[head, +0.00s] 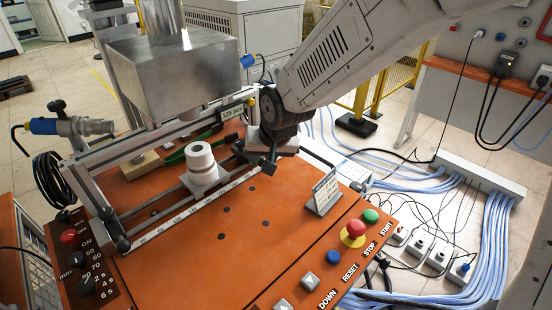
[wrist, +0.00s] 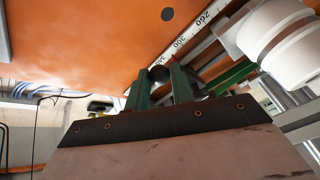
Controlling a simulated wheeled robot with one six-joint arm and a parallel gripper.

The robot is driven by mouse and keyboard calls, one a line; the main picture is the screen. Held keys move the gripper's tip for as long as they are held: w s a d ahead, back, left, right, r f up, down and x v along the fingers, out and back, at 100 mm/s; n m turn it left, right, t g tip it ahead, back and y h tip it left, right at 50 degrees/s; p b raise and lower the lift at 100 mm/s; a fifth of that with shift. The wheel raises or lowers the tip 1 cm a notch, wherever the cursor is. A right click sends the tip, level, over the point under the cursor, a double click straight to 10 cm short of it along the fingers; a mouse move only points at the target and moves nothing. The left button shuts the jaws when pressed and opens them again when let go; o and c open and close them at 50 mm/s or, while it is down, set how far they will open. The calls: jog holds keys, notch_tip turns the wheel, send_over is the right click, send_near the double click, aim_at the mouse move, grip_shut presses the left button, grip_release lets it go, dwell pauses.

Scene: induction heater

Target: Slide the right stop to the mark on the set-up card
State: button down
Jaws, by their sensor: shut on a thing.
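My gripper (head: 268,162) is at the right end of the rails, above the orange bench top. In the wrist view its green fingers (wrist: 172,84) are closed around a dark round knob (wrist: 159,73), which appears to be the right stop's. The rest of that stop is mostly hidden by the gripper. A printed scale (head: 180,210) runs along the front of the rails; it also shows in the wrist view (wrist: 190,37). The set-up card (head: 326,191) stands upright at the right; its writing is too small to read.
A white ringed cylinder (head: 202,165) stands at the rails, left of my gripper. A steel box (head: 175,72) hangs above them. Push buttons (head: 353,233) line the front right edge. The orange top (head: 195,265) before the scale is largely clear.

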jog(key=c, duration=1.2)
grip_release()
jog(key=v, duration=0.7)
jog(key=shift+s+r, duration=0.15)
jog(key=shift+r, duration=0.25)
jog(key=s+d+r+g+h, duration=0.1)
jog(key=s+d+r, duration=0.2)
jog(key=s+d, duration=0.9)
jog(key=s+d+r+m+g+h, duration=0.1)
jog(key=s+d+r+g, duration=0.1)
jog(key=s+d, duration=1)
jog(key=d+r, duration=0.1)
jog(key=d, duration=0.2)
jog(key=shift+h, duration=0.4)
